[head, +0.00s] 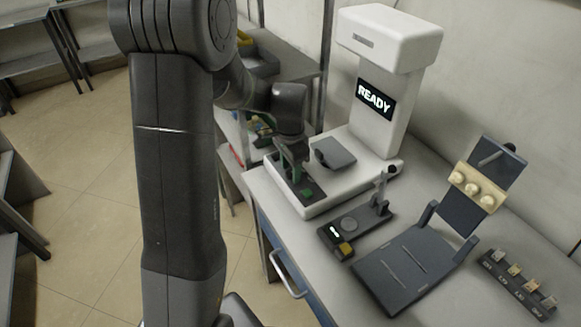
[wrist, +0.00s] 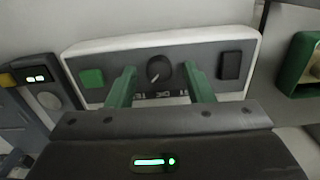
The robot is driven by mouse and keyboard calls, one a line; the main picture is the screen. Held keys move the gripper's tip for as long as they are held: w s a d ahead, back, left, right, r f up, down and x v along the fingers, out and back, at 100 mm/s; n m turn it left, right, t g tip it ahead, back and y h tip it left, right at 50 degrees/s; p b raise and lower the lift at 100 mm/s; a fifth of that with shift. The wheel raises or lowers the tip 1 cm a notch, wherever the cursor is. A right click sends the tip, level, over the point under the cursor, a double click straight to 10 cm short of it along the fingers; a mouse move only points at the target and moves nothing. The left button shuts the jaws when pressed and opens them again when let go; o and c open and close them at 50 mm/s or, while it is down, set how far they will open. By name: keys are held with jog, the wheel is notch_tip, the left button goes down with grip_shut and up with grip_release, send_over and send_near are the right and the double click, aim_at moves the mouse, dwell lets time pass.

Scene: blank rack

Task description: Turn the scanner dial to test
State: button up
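The scanner (head: 415,40) is a tall white machine with a lit READY screen (head: 374,99). Its dark front panel (wrist: 205,62) fills the middle of the wrist view. The scanner dial (wrist: 159,69) is a round black knob at the panel's middle, with small white labels below it that I cannot read clearly. My gripper (wrist: 158,78) is open, its green fingers apart on the left and right of the dial; I cannot tell whether they touch it. In the head view, my gripper (head: 291,158) is over the panel and hides the dial.
A green button (wrist: 92,78) is left of the dial and a black switch (wrist: 230,66) is right of it. A small dark device (head: 345,232) with a lit display and a dark tilted stand (head: 405,265) share the bench.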

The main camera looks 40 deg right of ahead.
aim_at(290, 171)
notch_tip(290, 171, up, 14)
dwell(0.6)
jog(key=shift+f, duration=0.2)
notch_tip(290, 171, down, 14)
jog(key=shift+r, duration=0.15)
dwell(0.5)
